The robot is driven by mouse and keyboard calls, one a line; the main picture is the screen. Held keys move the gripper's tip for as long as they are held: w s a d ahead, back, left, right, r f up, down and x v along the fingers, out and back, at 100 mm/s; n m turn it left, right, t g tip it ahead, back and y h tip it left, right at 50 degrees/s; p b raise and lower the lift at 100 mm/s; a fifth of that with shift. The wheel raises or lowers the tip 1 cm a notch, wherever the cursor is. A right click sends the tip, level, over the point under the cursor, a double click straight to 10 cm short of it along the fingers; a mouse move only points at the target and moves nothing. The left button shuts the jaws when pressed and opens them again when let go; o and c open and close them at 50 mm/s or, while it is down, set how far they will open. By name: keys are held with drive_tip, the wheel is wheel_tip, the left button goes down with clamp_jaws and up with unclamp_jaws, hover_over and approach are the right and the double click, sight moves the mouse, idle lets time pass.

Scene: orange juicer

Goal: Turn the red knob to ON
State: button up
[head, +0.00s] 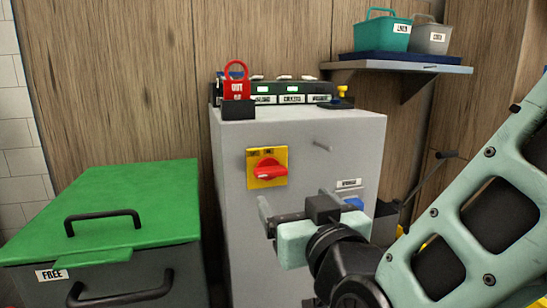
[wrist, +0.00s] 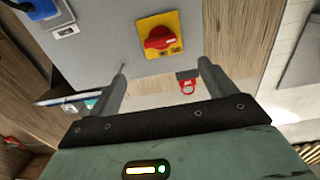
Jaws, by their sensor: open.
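The red knob (head: 270,170) sits on a yellow plate (head: 281,153) on the front of a grey cabinet. Its handle lies roughly horizontal in the head view; the plate's markings are too small to read. My gripper (head: 266,214) is open and empty, in front of the cabinet and below the knob in the picture. In the wrist view the red knob (wrist: 158,39) and yellow plate (wrist: 172,22) show beyond and between my two spread fingers (wrist: 162,66). The fingers are apart from the knob.
A red tag (head: 237,86) and a labelled rack stand on top. A green-lidded bin (head: 110,205) stands left. A shelf (head: 440,67) with tubs is at upper right.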

sight(273, 174)
drive_tip(key=p, duration=0.1)
drive_tip(key=w+p, duration=0.1)
drive_tip(key=p, duration=0.1)
drive_tip(key=shift+a+r, duration=0.1)
drive_tip(key=shift+r, duration=0.15)
drive_tip(key=p, duration=0.5)
drive_tip(key=shift+w, duration=0.2)
drive_tip(key=x, duration=1.1)
drive_tip(key=shift+w+a+f, duration=0.2)
drive_tip(key=shift+w+f, duration=0.1)
drive_tip(key=shift+f, duration=0.05)
drive_tip(key=c, duration=1)
